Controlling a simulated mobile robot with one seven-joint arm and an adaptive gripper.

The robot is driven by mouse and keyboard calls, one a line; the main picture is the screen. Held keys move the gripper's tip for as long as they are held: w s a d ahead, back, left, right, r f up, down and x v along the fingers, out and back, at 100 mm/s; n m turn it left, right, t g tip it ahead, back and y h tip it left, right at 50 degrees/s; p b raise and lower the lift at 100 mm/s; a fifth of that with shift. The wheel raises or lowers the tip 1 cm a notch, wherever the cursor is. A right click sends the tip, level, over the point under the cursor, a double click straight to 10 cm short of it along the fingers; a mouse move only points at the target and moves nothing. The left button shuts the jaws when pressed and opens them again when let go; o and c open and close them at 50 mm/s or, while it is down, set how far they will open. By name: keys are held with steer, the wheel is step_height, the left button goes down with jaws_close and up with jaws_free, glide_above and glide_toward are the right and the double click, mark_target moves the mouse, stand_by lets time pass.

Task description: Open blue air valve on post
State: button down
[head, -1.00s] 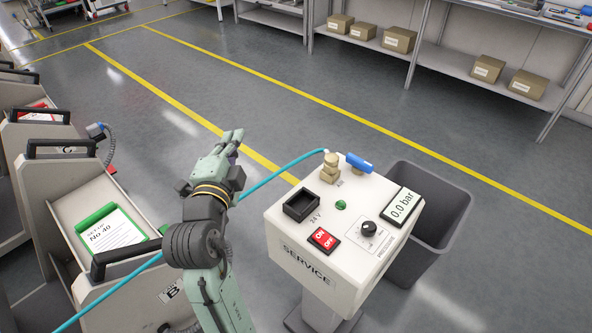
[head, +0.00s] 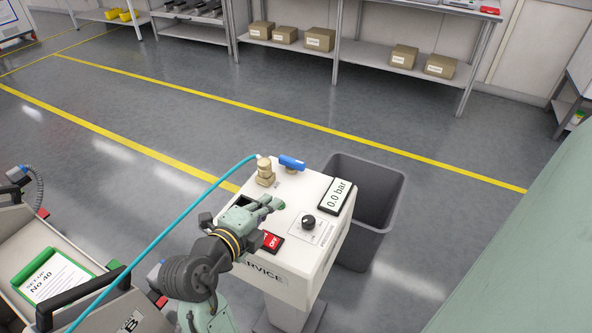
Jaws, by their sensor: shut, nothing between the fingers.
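The blue valve handle (head: 291,162) sits on the far top edge of the white service post (head: 312,185), next to a brass fitting (head: 265,172). A teal air hose (head: 165,241) runs from the fitting toward the lower left. The pressure display (head: 337,194) on the post reads 0.0 bar. My gripper (head: 276,204) is over the post's top, nearer to me than the blue handle and apart from it. Its fingers are shut and empty. My gripper and arm hide the 24 V socket and part of the red ON/OFF switch (head: 271,241).
A black knob (head: 308,222) stands on the post's top. A grey bin (head: 373,198) stands right behind the post. A trolley with a green-framed card (head: 52,279) is at lower left. Open floor with yellow lines lies beyond the post.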

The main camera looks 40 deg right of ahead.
mark_target(302, 171)
steer(key=b, duration=0.2)
steer(key=d+f+b, duration=0.1)
steer(key=b, duration=0.1)
steer(key=shift+w+d+f, duration=0.15)
steer(key=shift+w+d, duration=0.1)
steer(key=shift+w, duration=0.1)
steer(key=b+x, duration=0.3)
steer(key=b, duration=0.3)
steer(key=p+x, duration=0.1)
steer(key=x, duration=0.2)
steer(key=r+p+x, duration=0.1)
steer(key=x, duration=0.1)
steer(key=p+x, duration=0.1)
steer(key=x, duration=0.2)
steer(key=shift+w+d+r, duration=0.25)
steer(key=shift+d+r, duration=0.05)
steer(key=shift+d, duration=0.25)
steer(key=shift+d, duration=0.1)
